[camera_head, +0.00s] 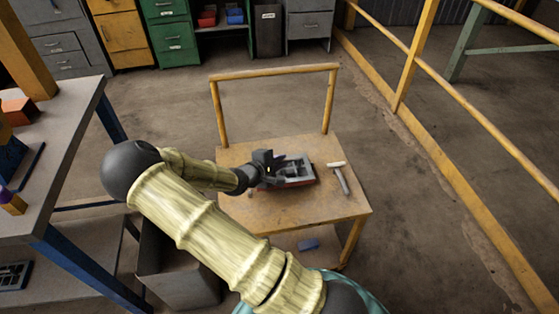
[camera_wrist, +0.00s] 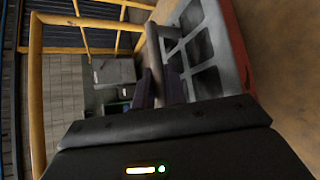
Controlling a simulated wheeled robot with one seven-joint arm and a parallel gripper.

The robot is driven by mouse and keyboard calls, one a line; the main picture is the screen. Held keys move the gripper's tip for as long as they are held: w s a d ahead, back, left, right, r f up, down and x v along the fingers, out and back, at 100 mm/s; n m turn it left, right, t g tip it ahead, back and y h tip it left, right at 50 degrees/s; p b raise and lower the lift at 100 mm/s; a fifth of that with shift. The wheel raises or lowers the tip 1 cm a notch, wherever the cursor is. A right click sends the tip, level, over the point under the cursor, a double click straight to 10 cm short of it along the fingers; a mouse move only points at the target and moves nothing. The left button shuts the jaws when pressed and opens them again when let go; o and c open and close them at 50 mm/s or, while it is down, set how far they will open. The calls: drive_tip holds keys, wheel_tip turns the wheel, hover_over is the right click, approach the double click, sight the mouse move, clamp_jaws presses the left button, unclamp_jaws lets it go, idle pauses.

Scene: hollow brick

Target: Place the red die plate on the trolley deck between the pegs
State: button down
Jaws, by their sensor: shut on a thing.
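The red die plate (camera_head: 298,182) has a grey gridded upper face and a red edge. In the head view it is at the middle of the wooden trolley deck (camera_head: 310,212), on it or just above it; I cannot tell which. In the wrist view the plate (camera_wrist: 205,50) stands sideways in the picture, beside the deck surface (camera_wrist: 290,60). My gripper (camera_head: 266,164) is at the plate's left end. In the wrist view its dark fingers (camera_wrist: 160,88) are closed on a grey upright part of the plate. A small dark upright on the deck's left may be a peg; other pegs are not clear.
A hammer (camera_head: 341,178) lies on the deck right of the plate. The trolley's yellow handle frame (camera_head: 275,72) rises at the deck's far edge. A workbench (camera_head: 55,135) stands at left, a grey bin (camera_head: 180,275) below it. A yellow railing (camera_head: 470,115) runs at right.

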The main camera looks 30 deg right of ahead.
drive_tip(key=shift+f+b, duration=0.55)
drive_tip(key=shift+f, duration=1.2)
drive_tip(key=c, duration=1.5)
unclamp_jaws()
drive_tip(key=shift+f, duration=0.2)
drive_tip(key=shift+o, duration=0.2)
drive_tip(key=shift+a+r, duration=0.2)
drive_tip(key=p+v, duration=0.3)
drive_tip(key=v, duration=0.8)
drive_tip(key=shift+s+a, duration=0.2)
drive_tip(key=shift+a, duration=0.1)
drive_tip(key=shift+r, duration=0.1)
